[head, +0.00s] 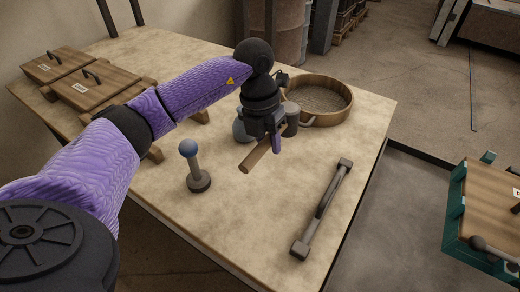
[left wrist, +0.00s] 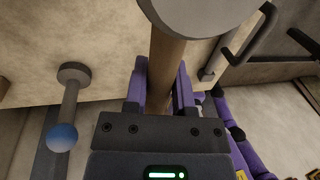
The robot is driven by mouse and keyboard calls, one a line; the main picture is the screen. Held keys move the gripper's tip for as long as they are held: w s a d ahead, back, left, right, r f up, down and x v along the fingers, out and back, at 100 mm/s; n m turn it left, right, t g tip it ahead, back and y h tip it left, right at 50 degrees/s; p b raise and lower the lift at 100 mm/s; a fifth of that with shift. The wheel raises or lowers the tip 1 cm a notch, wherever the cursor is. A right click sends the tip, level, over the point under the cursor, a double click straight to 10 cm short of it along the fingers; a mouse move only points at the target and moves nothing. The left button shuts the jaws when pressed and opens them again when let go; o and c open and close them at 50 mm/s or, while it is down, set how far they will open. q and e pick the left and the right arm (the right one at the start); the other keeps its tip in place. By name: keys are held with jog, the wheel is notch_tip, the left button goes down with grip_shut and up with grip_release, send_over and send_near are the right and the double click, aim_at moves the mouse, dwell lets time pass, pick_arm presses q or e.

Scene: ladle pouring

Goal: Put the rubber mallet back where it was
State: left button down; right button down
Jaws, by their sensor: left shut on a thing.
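The rubber mallet has a wooden handle (head: 258,154) and a grey cylindrical head (head: 291,117). My left gripper (head: 274,140) is shut on the handle, over the middle of the table near the round wooden sieve. The handle's free end points to the lower left. In the left wrist view the handle (left wrist: 165,65) runs between the fingers, and the grey head (left wrist: 195,8) is cut off by the top edge. I cannot tell whether the mallet touches the table. My right gripper is not in view.
The round wooden sieve (head: 345,87) stands behind the mallet. A blue-knobbed post (head: 193,168) stands in front of it, and a grey bar handle (head: 322,210) lies to the right. Lidded wooden boxes (head: 88,85) are at the left. A green crate (head: 453,215) stands beyond the table's right edge.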

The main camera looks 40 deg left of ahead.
aim_at(271, 179)
pick_arm(q)
jog(key=x, duration=0.2)
jog(key=a+b+x, duration=0.1)
jog(key=x, duration=0.2)
jog(key=b+x, duration=0.1)
jog(key=x, duration=0.1)
jog(key=shift+a+f, duration=0.1)
jog(key=shift+f, duration=0.4)
jog(key=shift+w+r, duration=0.1)
jog(key=shift+r, duration=0.05)
jog(key=c, duration=0.7)
grip_release()
jog(key=shift+o, duration=1.3)
